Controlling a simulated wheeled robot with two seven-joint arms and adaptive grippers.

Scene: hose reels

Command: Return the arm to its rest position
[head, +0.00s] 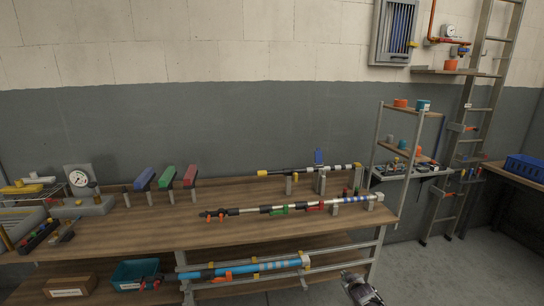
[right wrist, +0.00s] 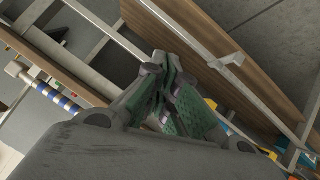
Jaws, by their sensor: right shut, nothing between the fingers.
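Most of the right arm is out of the head view. My left gripper is in neither view.
The wooden workbench (head: 150,226) holds pole assemblies on stands, a gauge (head: 79,180) and blue, green and red blocks. A blue pole (head: 245,268) and teal bin (head: 136,273) are on the lower shelf. Open floor (head: 430,270) lies to the right.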

